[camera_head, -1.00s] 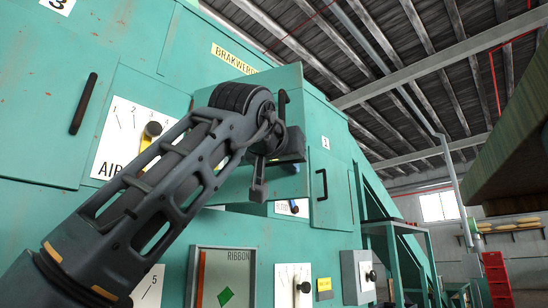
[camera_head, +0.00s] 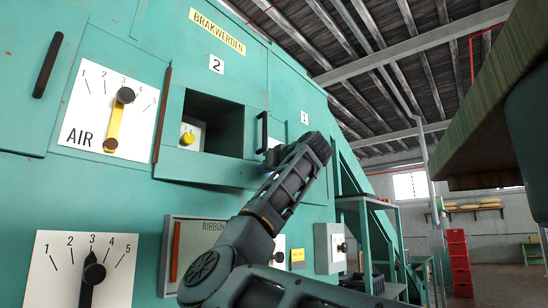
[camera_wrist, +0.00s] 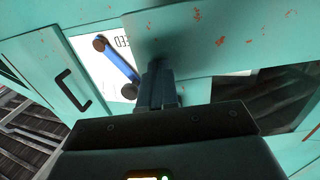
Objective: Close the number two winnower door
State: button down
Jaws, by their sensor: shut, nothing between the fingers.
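The number two winnower door (camera_head: 205,174) is the teal panel under the "2" plate (camera_head: 216,64). Its dark vertical handle (camera_head: 262,131) is near its right edge. A dark opening (camera_head: 222,125) shows within its outline, with a yellow knob (camera_head: 187,137) inside. The lower part seems to stand out from the wall; the exact gap is unclear. My gripper (camera_head: 272,158) is shut and empty by the door's lower right side. In the wrist view, my gripper (camera_wrist: 158,88) is at or very near a rust-marked teal panel (camera_wrist: 225,35); contact is unclear.
A dial with a blue knob (camera_wrist: 117,65) is close beside my fingers in the wrist view, near another handle (camera_wrist: 70,91). The air dial (camera_head: 125,95) is left of the door. Metal stairs stand to the right. A wooden-edged overhang (camera_head: 480,130) is at upper right.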

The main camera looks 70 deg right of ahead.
jog(key=w+d+y+p, duration=0.1)
jog(key=w, duration=0.1)
jog(key=w+d+n+t+y+p, duration=0.1)
jog(key=w+d, duration=0.1)
jog(key=w, duration=0.1)
jog(key=w+d+n+p, duration=0.1)
jog(key=w, duration=0.2)
jog(key=shift+d+r+y, duration=0.2)
jog(key=shift+y, duration=0.2)
